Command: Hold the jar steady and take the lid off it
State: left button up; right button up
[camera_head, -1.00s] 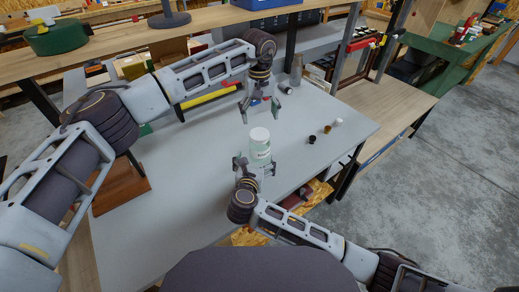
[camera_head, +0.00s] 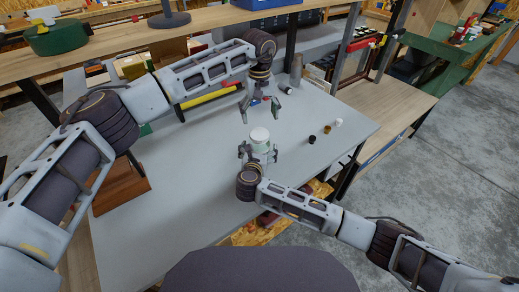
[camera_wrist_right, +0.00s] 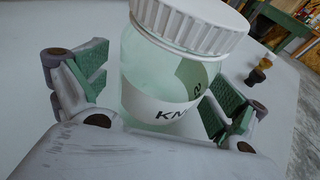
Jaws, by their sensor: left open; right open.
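A pale green jar (camera_wrist_right: 165,75) with a white label stands upright on the grey bench, its white ribbed lid (camera_wrist_right: 195,22) on top. In the head view the lid (camera_head: 260,134) shows above my right gripper, which hides much of the jar. My right gripper (camera_head: 259,153) is open, with its fingers on either side of the jar. In the right wrist view its green pads (camera_wrist_right: 160,95) flank the jar; a gap shows at the left, and contact at the right is unclear. My left gripper (camera_head: 260,113) is open and empty, pointing down just beyond the jar.
A dark cylinder (camera_head: 287,87) and a grey cone-like item (camera_head: 297,70) are at the back. A wooden box (camera_head: 121,187) sits at left. The bench front is mostly clear.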

aim_at(260, 134)
jog(key=shift+w+f, duration=0.15)
jog(key=shift+w, duration=0.25)
jog(key=c, duration=2.1)
pick_arm(q)
jog(key=shift+m, duration=2.2)
jog(key=shift+f, duration=0.15)
jog(key=shift+f, duration=3.85)
pick_arm(e)
jog(key=shift+d, duration=0.1)
pick_arm(q)
jog(key=shift+c, duration=0.5)
